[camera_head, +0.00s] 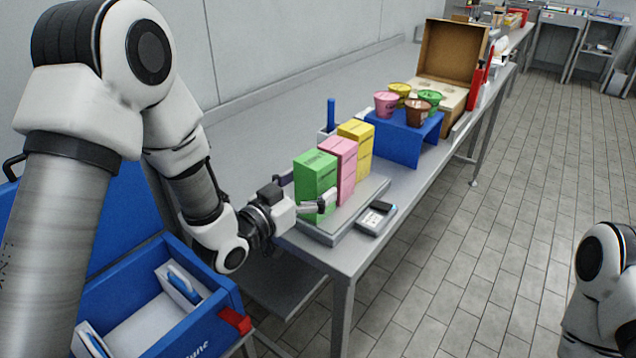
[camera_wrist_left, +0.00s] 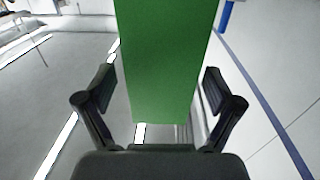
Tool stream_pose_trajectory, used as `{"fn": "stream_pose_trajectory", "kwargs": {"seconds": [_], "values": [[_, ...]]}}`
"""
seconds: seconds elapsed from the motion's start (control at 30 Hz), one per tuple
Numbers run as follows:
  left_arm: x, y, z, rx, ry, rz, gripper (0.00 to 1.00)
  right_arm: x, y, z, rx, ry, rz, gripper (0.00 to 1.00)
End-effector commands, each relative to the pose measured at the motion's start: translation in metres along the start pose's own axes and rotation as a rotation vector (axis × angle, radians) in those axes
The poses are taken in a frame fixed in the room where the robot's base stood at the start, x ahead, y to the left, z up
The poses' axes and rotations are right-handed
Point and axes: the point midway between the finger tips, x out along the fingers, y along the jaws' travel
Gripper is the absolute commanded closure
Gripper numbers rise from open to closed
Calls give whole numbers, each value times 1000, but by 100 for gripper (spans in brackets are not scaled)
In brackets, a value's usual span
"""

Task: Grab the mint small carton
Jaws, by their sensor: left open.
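The mint carton (camera_head: 314,178) is a green upright box at the near end of a row on a grey tray (camera_head: 338,224). A pink carton (camera_head: 345,160) and a yellow carton (camera_head: 362,135) stand behind it. My left gripper (camera_head: 306,192) is open at the green carton, with one finger on each side of it. In the left wrist view the green carton (camera_wrist_left: 165,60) stands between the two spread fingers, with gaps showing at both sides near its lower end. My right gripper is out of view.
A small dark-edged device (camera_head: 376,218) lies right of the tray near the table edge. A blue stand (camera_head: 405,139) with several cups and an open cardboard box (camera_head: 452,50) are farther back. A blue crate (camera_head: 222,302) is at lower left.

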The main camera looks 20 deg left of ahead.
Motion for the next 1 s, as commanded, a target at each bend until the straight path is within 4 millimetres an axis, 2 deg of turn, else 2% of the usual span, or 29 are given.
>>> {"fn": "stream_pose_trajectory", "kwargs": {"seconds": [0.1,0.3,0.33,0.47,0.5,0.53,0.87,1.0], "values": [[16,0,-1,1,0,1,8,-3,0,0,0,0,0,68],[18,0,1,-1,-1,-2,8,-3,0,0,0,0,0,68],[18,0,1,-1,-1,-2,12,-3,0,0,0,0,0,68],[18,0,1,-1,-1,-2,58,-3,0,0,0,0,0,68],[18,0,1,-1,-1,-2,72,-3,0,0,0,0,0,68],[18,0,1,-1,-2,-2,80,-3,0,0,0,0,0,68],[18,-1,0,-1,-2,-2,80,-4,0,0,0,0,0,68],[21,-2,-8,-1,-1,-3,80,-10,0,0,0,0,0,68]]}}
